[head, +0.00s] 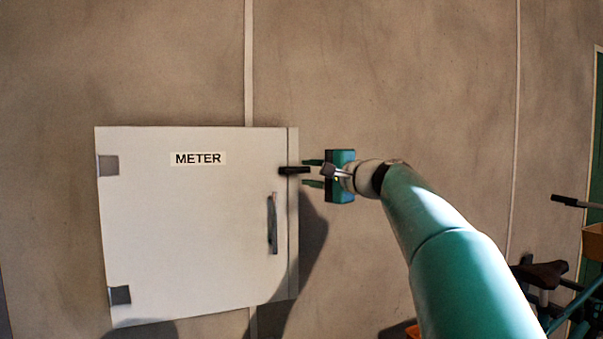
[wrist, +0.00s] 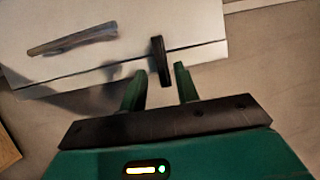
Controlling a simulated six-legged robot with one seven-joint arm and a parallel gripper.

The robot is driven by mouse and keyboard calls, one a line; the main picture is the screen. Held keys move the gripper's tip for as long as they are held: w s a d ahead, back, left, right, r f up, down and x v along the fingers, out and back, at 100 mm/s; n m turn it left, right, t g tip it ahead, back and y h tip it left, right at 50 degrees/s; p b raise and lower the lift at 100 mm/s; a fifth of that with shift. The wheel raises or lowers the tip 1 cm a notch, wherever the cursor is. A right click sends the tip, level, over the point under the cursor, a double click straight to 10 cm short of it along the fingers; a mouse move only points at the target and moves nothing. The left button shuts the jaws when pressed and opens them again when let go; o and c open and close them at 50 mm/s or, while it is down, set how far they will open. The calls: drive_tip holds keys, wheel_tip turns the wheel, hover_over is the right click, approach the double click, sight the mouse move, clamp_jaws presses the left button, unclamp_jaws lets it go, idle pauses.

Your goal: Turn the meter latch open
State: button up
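The white meter box door (head: 190,230) is shut on the wall, with a METER label (head: 198,158) near its top. The black latch (head: 293,170) lies horizontal across the door's right edge; it also shows in the wrist view (wrist: 161,60). My gripper (head: 312,173) is just right of the latch in the head view. In the wrist view my gripper (wrist: 158,84) is open, its two green fingers apart, with the latch's near end between or just ahead of their tips. I cannot tell whether the fingers touch it.
A grey vertical handle (head: 272,223) is on the door below the latch; it also shows in the wrist view (wrist: 72,42). Hinges (head: 108,165) are on the door's left side. A bicycle (head: 545,278) stands at lower right. The wall around the box is clear.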

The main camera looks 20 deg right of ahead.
sight(301, 171)
drive_tip(key=x, duration=0.3)
drive_tip(key=shift+w+a, duration=0.1)
drive_tip(key=shift+r, duration=0.1)
clamp_jaws()
